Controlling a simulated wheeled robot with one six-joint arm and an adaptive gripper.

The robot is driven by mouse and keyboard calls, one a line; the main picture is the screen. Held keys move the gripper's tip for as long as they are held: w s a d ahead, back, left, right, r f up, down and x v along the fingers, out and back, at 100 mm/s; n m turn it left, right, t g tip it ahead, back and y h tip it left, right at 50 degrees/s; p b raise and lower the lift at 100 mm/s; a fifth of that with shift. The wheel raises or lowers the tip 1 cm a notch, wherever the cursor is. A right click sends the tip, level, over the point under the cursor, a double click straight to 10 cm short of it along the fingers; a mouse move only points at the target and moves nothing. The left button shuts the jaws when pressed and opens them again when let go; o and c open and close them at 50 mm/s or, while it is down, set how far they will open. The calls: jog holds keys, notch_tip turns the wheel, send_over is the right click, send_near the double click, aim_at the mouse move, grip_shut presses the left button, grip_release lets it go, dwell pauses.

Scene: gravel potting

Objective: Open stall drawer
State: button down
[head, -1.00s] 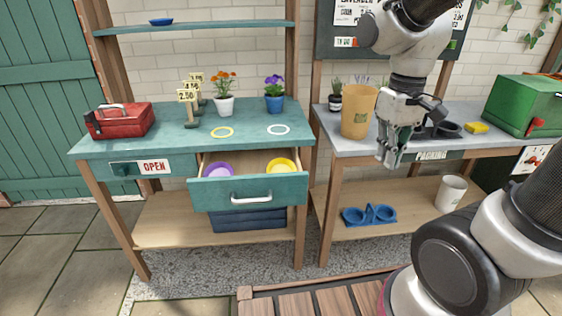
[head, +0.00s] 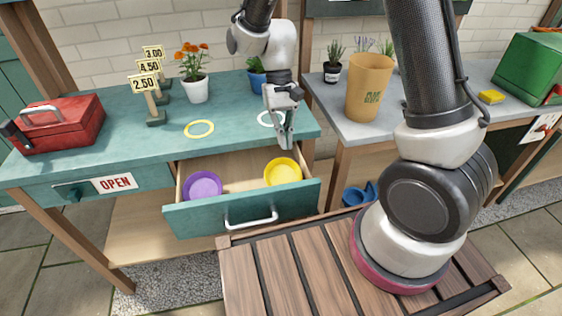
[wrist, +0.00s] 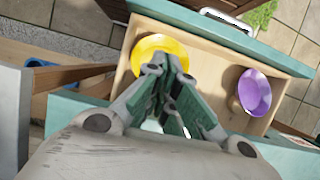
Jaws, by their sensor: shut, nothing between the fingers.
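The stall drawer (head: 205,219) is pulled out of the teal stall (head: 135,122), its teal front with a white handle (head: 251,221) facing me. Inside lie a purple dish (head: 203,186) at left and a yellow dish (head: 283,172) at right. My gripper (head: 284,143) is shut and empty, pointing down near the drawer's right rear, by the stall's front edge. In the wrist view its fingers (wrist: 168,108) overlap the view of the yellow dish (wrist: 160,45); I cannot tell the height between them. The purple dish (wrist: 254,92) and handle (wrist: 224,18) also show there, clear of the fingers.
A red toolbox (head: 62,124), price signs (head: 148,93), an orange-flowered pot (head: 195,88) and a yellow ring (head: 199,129) are on the stall top.

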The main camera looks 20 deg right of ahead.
jog(key=x, duration=1)
jog(key=shift+s+d, duration=0.1)
jog(key=shift+s, duration=0.05)
